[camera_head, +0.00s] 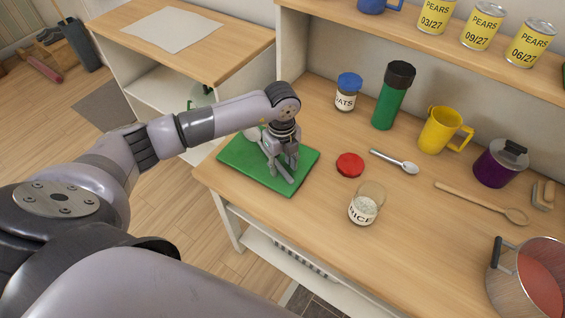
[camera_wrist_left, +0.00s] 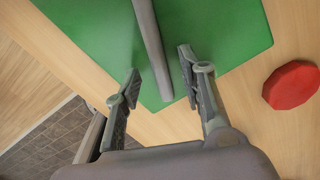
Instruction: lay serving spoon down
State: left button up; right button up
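The grey serving spoon (camera_wrist_left: 152,45) is over the green board (camera_wrist_left: 225,22), its handle running between my left gripper's fingers in the left wrist view. It appears to lie on the board; the fingers hide the contact. In the head view its pale bowl (camera_head: 252,134) shows left of my left gripper (camera_head: 284,170), which points down over the green board (camera_head: 241,174). The fingers of my left gripper (camera_wrist_left: 159,67) are apart, with a gap on each side of the handle. My right gripper is not in view.
A red lid (camera_head: 350,164), a small metal spoon (camera_head: 395,161) and a rice jar (camera_head: 365,205) stand or lie right of the board. A wooden spoon (camera_head: 480,202) and a pot (camera_head: 525,277) are farther right. The counter's front edge is close to the board.

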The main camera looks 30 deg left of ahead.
pick_arm(q)
notch_tip(320, 180, up, 12)
dwell(0.6)
dwell(0.7)
